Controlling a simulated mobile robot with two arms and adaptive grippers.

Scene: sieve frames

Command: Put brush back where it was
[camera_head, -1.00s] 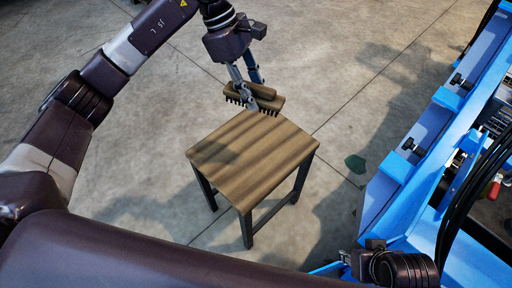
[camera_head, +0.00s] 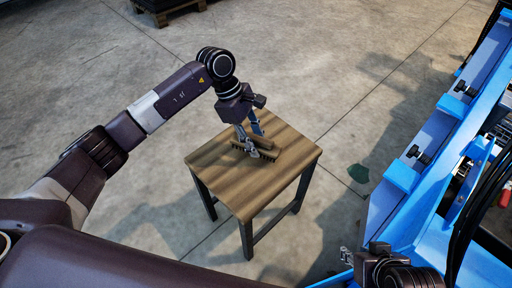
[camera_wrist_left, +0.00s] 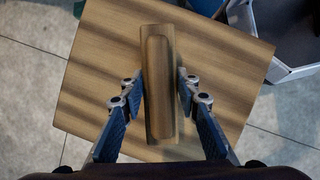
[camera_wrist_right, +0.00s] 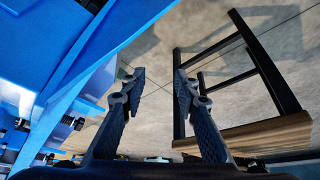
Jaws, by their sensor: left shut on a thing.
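The brush (camera_head: 267,150) has a wooden back and dark bristles facing down. My left gripper (camera_head: 251,150) is shut on it, over the middle of the wooden table (camera_head: 240,194). I cannot tell whether the bristles touch the tabletop. In the left wrist view the brush (camera_wrist_left: 159,122) lies lengthwise between the fingertips (camera_wrist_left: 160,88), over the tabletop (camera_wrist_left: 98,65). My right gripper (camera_head: 347,257) is at the lower right, away from the table. In the right wrist view its fingers (camera_wrist_right: 158,82) are apart with nothing between them.
A blue metal frame (camera_head: 405,175) runs along the right side, close to my right gripper. The table's dark legs (camera_wrist_right: 268,75) show in the right wrist view.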

